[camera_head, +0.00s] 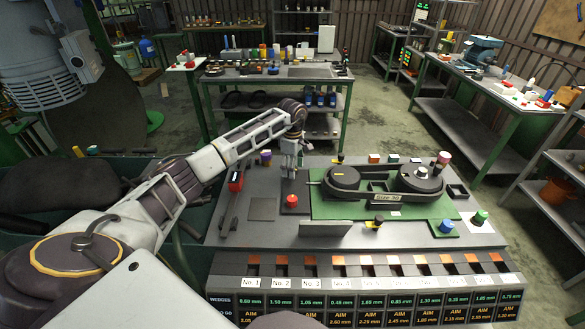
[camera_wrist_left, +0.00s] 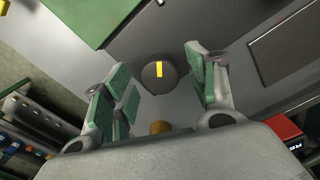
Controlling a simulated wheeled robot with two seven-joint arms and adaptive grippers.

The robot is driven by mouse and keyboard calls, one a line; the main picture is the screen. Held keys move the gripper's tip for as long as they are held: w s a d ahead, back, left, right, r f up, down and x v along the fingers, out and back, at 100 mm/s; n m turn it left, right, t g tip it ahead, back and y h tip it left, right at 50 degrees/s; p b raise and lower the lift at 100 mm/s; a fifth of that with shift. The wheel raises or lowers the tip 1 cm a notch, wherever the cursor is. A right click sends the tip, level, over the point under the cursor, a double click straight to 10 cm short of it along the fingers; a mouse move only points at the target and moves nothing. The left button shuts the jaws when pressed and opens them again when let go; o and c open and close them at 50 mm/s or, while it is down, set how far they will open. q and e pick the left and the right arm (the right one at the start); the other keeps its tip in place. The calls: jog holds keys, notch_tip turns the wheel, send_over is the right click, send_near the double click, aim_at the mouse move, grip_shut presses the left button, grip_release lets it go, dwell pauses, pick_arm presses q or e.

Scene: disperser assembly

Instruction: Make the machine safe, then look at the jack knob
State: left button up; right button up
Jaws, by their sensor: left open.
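My left gripper (camera_head: 291,172) hangs fingers-down over the back left of the grey machine deck, behind the red button (camera_head: 291,201). In the left wrist view the left gripper (camera_wrist_left: 160,92) is open and empty. A dark round knob with a yellow mark (camera_wrist_left: 157,76) shows between and beyond its fingers, apart from them. A small brownish round thing (camera_wrist_left: 160,127) is partly hidden by the gripper body. Other yellow-marked dark knobs are at the deck's back (camera_head: 340,158) and front (camera_head: 373,223). I cannot tell which is the jack knob. My right gripper is not in view.
A green plate (camera_head: 330,208) carries the black two-wheel unit (camera_head: 383,182). A red box (camera_head: 236,181) stands at the deck's left; it also shows in the wrist view (camera_wrist_left: 283,131). A grey upright plate (camera_head: 325,229) and wedge slots (camera_head: 365,270) line the front.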

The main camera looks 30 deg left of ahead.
pick_arm(q)
jog(key=shift+f, duration=0.45)
jog(key=shift+c, duration=0.5)
jog(key=c, duration=0.9)
jog(key=shift+c, duration=0.2)
